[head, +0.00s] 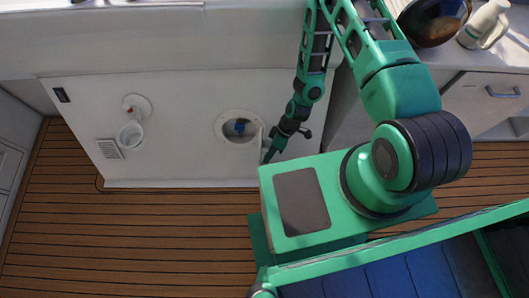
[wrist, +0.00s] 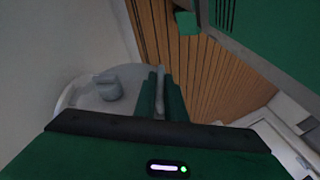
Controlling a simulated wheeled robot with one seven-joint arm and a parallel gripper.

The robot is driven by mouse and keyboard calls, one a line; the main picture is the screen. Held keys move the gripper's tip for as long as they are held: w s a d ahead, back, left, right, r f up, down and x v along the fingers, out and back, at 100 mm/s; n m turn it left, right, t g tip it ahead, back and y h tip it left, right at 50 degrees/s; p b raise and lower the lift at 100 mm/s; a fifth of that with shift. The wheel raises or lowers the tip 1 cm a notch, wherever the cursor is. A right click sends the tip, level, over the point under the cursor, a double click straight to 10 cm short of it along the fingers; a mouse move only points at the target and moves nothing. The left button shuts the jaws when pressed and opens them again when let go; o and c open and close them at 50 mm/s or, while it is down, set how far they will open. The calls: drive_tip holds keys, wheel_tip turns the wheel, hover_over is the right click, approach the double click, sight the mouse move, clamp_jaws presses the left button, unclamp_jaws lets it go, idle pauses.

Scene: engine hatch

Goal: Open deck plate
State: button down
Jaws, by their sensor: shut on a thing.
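A round opening with a pale rim (head: 220,128) is set in the white panel in the head view, with a blue part (head: 239,127) inside it. A thin pale upright piece, seemingly the deck plate (head: 262,134) seen edge-on, stands at the opening's right side. My gripper (head: 267,155) is beside that piece. In the wrist view my gripper (wrist: 160,95) is shut on a thin light-grey piece between its green fingers. The round rim and a grey part (wrist: 108,86) show left of the fingers. Most of the held piece is hidden by the fingers.
Left on the panel are a round fitting with a red part (head: 137,105), a white cup-like fitting (head: 130,135) and a small vent (head: 109,149). Planked floor (head: 150,230) lies in front. A pan (head: 435,22) and white bottle (head: 483,24) sit on the right counter.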

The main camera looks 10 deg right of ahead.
drive_tip(key=shift+w+d+f, duration=0.1)
drive_tip(key=shift+w+d, duration=0.2)
drive_tip(key=shift+w, duration=0.25)
drive_tip(key=c, duration=1.8)
unclamp_jaws()
drive_tip(key=shift+c, duration=0.2)
drive_tip(key=shift+s, duration=0.2)
drive_tip(key=v, duration=1)
drive_tip(key=shift+d+r, duration=0.15)
drive_tip(key=shift+r, duration=0.2)
drive_tip(key=shift+w, duration=0.1)
